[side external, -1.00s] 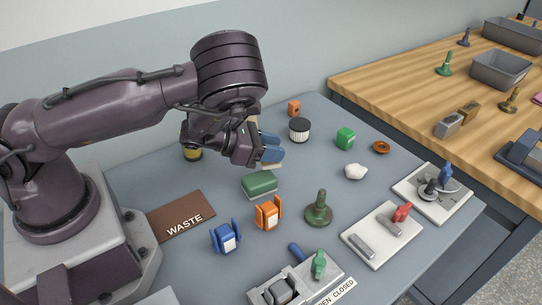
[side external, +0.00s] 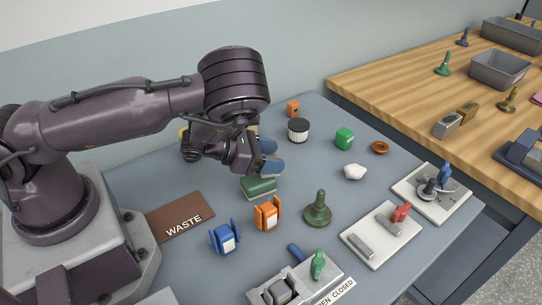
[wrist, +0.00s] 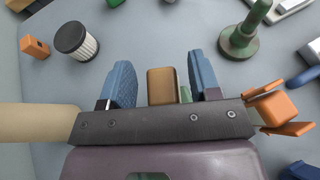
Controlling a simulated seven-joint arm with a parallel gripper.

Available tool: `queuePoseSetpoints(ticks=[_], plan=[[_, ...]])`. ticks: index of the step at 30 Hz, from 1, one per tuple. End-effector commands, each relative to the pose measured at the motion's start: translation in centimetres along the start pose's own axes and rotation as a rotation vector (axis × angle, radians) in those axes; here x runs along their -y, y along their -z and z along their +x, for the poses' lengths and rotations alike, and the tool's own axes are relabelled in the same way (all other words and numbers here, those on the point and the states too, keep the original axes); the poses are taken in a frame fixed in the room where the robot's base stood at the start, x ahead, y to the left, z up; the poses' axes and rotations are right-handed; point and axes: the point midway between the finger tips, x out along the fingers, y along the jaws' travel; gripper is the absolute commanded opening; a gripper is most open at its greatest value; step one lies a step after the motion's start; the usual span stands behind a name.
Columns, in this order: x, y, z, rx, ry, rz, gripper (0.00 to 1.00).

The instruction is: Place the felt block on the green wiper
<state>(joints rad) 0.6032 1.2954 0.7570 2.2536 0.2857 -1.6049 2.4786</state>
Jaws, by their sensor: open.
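The green wiper (side external: 258,187) is a green block with a pale underside, lying on the grey table below my gripper. My gripper (side external: 270,160) is low over it, with its blue fingertips apart. In the wrist view a brown block (wrist: 162,86), which looks like the felt block, is between the open fingers (wrist: 163,88). A gap shows on each side of it. A sliver of the green wiper (wrist: 186,95) shows to its right. In the side view the block is mostly hidden by my gripper, so I cannot tell whether it touches the wiper.
An orange clip-like piece (side external: 267,213) and a green knobbed piece (side external: 318,210) stand close in front. A ribbed white-and-black cylinder (side external: 298,129) is behind. A brown WASTE mat (side external: 181,214) lies left. Switch plates (side external: 382,235) are at the right.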

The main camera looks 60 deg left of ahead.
Motion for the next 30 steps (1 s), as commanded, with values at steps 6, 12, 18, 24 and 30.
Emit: queuePoseSetpoints(ticks=[6, 12, 18, 24, 30], plan=[[-0.1, 0.1, -3.4, -0.004, -0.004, 0.000, 0.57], [-0.1, 0.1, -6.5, -0.003, -0.004, -0.001, 0.57], [-0.5, -0.5, -7.2, 0.003, -0.046, -0.094, 0.57], [-2.8, -3.1, -6.3, 0.026, -0.251, -0.605, 0.57], [-3.9, -6.7, -6.9, 0.079, -0.443, -1.269, 0.57]])
